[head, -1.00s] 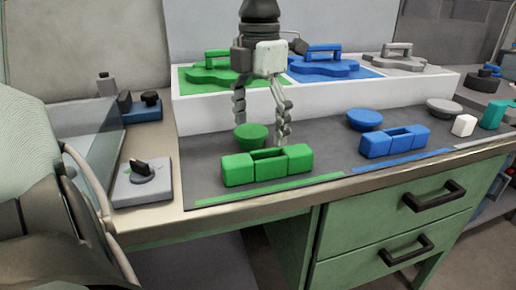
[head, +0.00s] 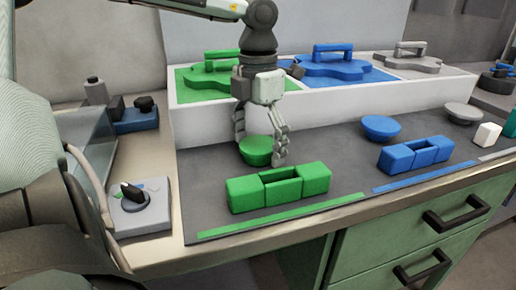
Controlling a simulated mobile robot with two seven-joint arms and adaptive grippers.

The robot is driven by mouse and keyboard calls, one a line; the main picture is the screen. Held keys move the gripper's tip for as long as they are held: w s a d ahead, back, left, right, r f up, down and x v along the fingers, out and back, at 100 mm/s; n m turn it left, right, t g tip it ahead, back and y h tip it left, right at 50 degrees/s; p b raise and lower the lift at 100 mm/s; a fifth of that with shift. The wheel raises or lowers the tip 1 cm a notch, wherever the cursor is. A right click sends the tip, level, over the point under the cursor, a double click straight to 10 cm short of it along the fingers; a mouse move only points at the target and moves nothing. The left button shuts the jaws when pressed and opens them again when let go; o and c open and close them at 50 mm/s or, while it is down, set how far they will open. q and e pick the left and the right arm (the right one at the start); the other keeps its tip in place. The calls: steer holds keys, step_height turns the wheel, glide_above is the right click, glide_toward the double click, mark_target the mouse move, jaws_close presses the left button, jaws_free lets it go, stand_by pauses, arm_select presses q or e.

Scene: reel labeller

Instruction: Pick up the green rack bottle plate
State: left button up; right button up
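A green lobed plate (head: 207,76) with a bar handle lies on the green section of the long white rack (head: 345,102) at the back. A green round knob-like piece (head: 255,149) stands on the dark mat in front of the rack. A green block with a central slot (head: 279,187) sits nearer the front edge. My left gripper (head: 260,148) points down in front of the rack, its fingers apart at the round piece, one to each side in the picture. It looks open; contact cannot be told. It partly hides the plate's right side. My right gripper is out of view.
Blue (head: 337,68) and grey (head: 412,62) handled plates lie farther right in the rack. A blue round piece (head: 381,128) and blue slotted block (head: 414,154) stand on the mat. A grey box with a black knob (head: 140,206) is at left. Drawer handles project below the counter.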

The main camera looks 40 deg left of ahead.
arm_select(q)
steer(key=c, duration=1.1)
steer(key=shift+c, duration=0.2)
